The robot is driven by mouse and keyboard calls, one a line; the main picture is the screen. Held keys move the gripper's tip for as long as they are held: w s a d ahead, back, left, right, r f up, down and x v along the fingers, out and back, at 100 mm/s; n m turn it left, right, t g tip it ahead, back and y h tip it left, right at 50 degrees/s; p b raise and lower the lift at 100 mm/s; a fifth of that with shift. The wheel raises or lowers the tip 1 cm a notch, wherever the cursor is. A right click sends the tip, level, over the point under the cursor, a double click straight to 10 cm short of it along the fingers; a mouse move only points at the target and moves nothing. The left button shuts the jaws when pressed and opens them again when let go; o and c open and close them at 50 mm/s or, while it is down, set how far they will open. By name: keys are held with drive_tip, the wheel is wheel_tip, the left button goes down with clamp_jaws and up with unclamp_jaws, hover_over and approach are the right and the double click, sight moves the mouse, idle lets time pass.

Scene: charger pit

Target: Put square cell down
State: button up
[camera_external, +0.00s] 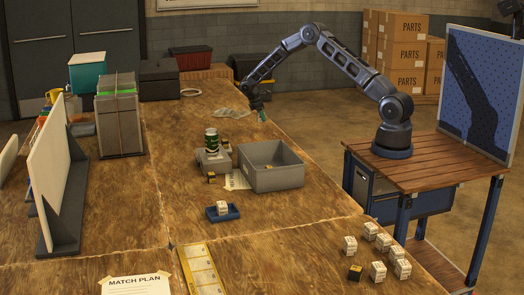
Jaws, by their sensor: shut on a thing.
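My gripper (260,109) is at the end of the arm over the far right part of the wooden table, beyond the grey bin. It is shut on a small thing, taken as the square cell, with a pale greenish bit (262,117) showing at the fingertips. The held thing is too small and too covered by the fingers to make out its shape. I cannot tell how high it is above the table. A grey charger-like box (213,160) carries a green banded cylinder (211,141) left of the bin.
The open grey bin (277,180) stands mid-table. A blue tray (234,214) holds a white block (222,207). A dark yellow-marked block (211,177) is near the charger. Several white blocks (378,271) and a dark block (355,273) lie front right. Papers (230,113) lie near the gripper.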

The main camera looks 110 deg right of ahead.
sight(262, 131)
drive_tip(key=shift+f, duration=2.75)
drive_tip(key=o, duration=1.1)
drive_tip(key=shift+f, duration=0.1)
drive_tip(key=shift+c, duration=0.2)
